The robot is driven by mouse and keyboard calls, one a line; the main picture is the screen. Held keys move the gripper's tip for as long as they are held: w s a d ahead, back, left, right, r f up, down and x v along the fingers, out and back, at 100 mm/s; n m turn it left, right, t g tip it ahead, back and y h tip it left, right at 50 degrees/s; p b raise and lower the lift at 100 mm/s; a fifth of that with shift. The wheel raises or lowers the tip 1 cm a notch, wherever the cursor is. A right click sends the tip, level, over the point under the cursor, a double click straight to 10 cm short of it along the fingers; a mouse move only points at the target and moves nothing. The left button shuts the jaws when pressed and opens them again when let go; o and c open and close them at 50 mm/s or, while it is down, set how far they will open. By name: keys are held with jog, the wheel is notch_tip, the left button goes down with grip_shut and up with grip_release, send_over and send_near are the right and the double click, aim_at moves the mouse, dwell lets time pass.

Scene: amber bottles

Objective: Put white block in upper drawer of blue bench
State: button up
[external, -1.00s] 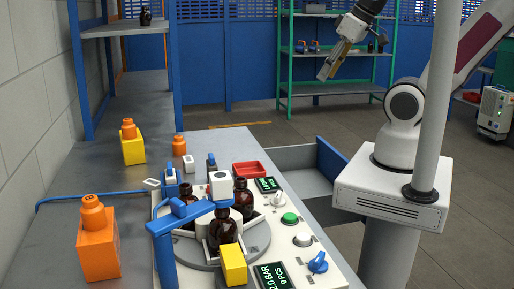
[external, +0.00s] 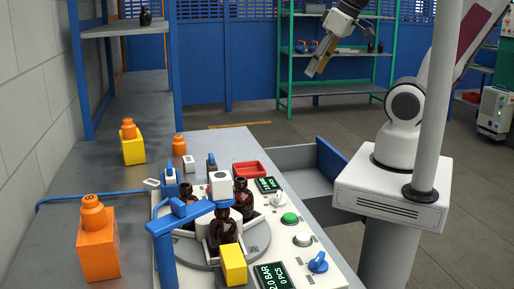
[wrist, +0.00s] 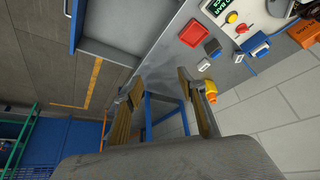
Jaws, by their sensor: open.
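A small white block (external: 188,162) stands on the grey bench top, between an orange block and a blue-and-grey part; it seems to show small in the wrist view (wrist: 238,58). An open drawer (external: 290,157) with a blue front sticks out from the bench's right side. It also shows at the top left of the wrist view (wrist: 112,47), and its visible floor is bare. My gripper (external: 314,68) is high in the air, beyond the drawer, far from the block. In the wrist view its two fingers (wrist: 160,85) are apart with nothing between them.
A red tray (external: 249,169) lies near the drawer side of the bench. A panel with bottles, a blue clamp (external: 163,228) and knobs fills the front. Orange and yellow blocks (external: 133,150) stand at left. A blue shelf post (external: 170,65) rises behind. A pale pole (external: 440,100) stands at right.

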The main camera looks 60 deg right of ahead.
jog(key=w+a, duration=0.5)
jog(key=w, duration=0.6)
jog(key=g, duration=0.1)
send_over(153, 182)
jog(key=s, duration=0.3)
notch_tip(153, 182, down, 21)
jog(key=shift+s+a+f, duration=0.15)
jog(key=shift+s+f, duration=0.1)
jog(key=shift+f, duration=0.2)
jog(key=shift+x, duration=1.3)
jog(key=shift+w, duration=0.1)
jog(key=shift+w+x, duration=0.1)
jog(key=shift+x, duration=1.2)
jog(key=shift+w+x, duration=0.15)
jog(key=shift+x, duration=1.15)
